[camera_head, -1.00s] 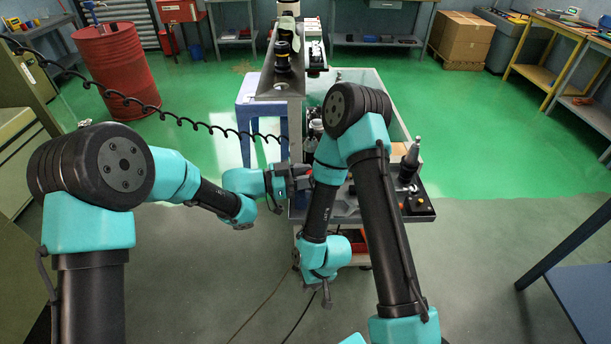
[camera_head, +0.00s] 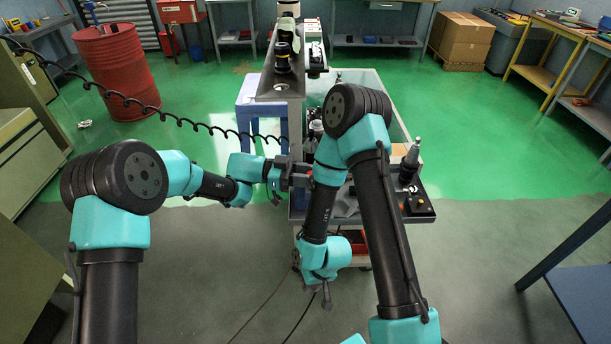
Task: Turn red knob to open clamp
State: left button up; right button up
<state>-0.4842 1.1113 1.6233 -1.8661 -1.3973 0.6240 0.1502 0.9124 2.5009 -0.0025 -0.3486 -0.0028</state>
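My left gripper (camera_head: 297,173) is at the left side of the tooling cart (camera_head: 347,207), level with its top, pointing right. Its fingertips are small and partly lost against the cart and my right arm, so its opening is unclear. I cannot make out the red knob or the clamp clearly; that part of the cart is crowded and partly hidden by my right arm. A tool holder (camera_head: 411,160) with a metal tip stands upright at the cart's right side, by a black block (camera_head: 418,208). My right gripper (camera_head: 326,299) hangs low in front of the cart, pointing down, apart from everything.
A grey rail (camera_head: 282,86) bearing dark tool holders (camera_head: 283,56) runs away behind the cart. A black coiled hose (camera_head: 135,101) hangs across the left. A red drum (camera_head: 118,70) stands back left. A blue table (camera_head: 585,290) is at right. Floor between is clear.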

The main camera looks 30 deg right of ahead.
pick_arm(q)
jog(key=shift+w+d+m+g+y, duration=0.1)
jog(key=shift+m+g+y, duration=0.7)
jog(key=shift+g, duration=0.2)
jog(key=o, duration=0.6)
jog(key=v, duration=1.7)
jog(key=shift+w+r, duration=0.1)
jog(key=shift+w, duration=0.2)
